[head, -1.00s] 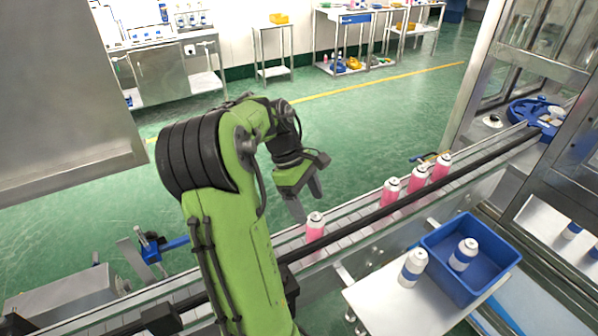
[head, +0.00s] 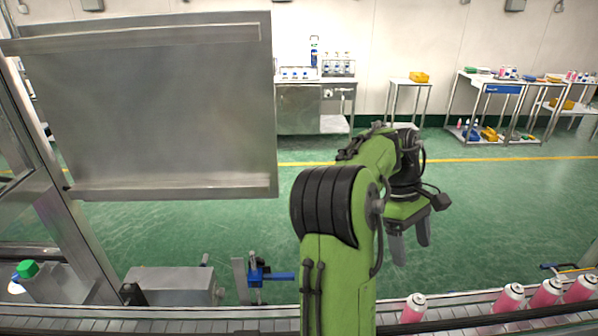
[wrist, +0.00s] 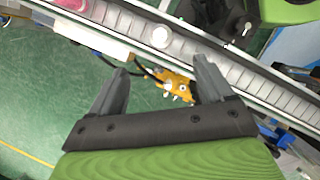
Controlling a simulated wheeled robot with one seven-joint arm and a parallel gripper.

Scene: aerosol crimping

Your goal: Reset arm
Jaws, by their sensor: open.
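My gripper (head: 411,250) hangs with its two grey fingers apart and nothing between them, on the far side of the conveyor in the head view. In the wrist view my gripper (wrist: 160,82) also shows spread, empty fingers. My green arm reaches up from the bottom of the head view and bends over to the right. Pink cans with white tops stand upright on the conveyor (head: 455,312); the nearest can (head: 413,309) is below the gripper and apart from it.
More pink cans (head: 546,293) stand at the lower right. A large steel panel (head: 160,110) fills the upper left. A blue clamp fixture (head: 262,277) stands beside a steel box (head: 170,285). Workbenches line the far wall. The green floor between is clear.

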